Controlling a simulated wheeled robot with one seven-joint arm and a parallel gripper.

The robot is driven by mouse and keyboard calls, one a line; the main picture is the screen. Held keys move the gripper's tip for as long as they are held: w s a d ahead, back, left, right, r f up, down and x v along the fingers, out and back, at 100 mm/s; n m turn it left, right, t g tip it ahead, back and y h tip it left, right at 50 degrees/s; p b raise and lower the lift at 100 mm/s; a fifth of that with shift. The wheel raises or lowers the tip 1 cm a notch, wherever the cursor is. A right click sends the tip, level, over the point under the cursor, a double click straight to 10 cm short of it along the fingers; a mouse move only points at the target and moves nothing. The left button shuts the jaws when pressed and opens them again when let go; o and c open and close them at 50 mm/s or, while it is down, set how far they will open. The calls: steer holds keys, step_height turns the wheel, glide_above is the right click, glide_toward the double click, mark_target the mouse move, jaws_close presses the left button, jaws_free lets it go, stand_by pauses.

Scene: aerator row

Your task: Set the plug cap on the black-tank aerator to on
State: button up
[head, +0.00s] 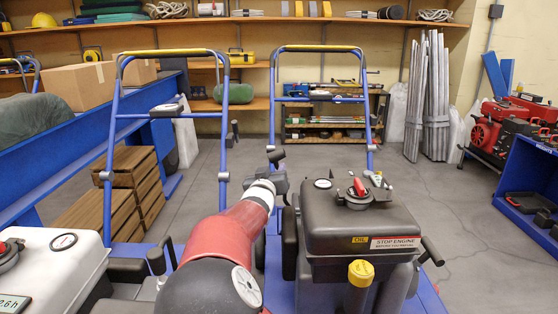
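The black-tank aerator (335,225) stands right of centre, with a dark tank, a "STOP ENGINE" label and a blue handlebar behind it. On its tank top are a dark round cap with a red part (358,188) and a small round gauge (322,183). A yellow cap (361,270) sits on the front below the tank. I cannot make out the plug cap for certain. My red and grey arm reaches forward, left of the tank. My gripper (279,172) is at its far end, beside the tank's back left corner; its fingers are too small and partly hidden to read.
A white-tank aerator (50,268) stands at the left front. Both machines stand on blue surfaces. A blue beam and wooden crates (133,172) are at the left. A red engine (500,130) is at the far right. Grey floor is open behind and right of the black tank.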

mark_target(276, 166)
steer(key=w, duration=0.3)
steer(key=w+d, duration=0.1)
steer(key=w, duration=0.2)
steer(key=shift+d, duration=0.15)
jaws_close()
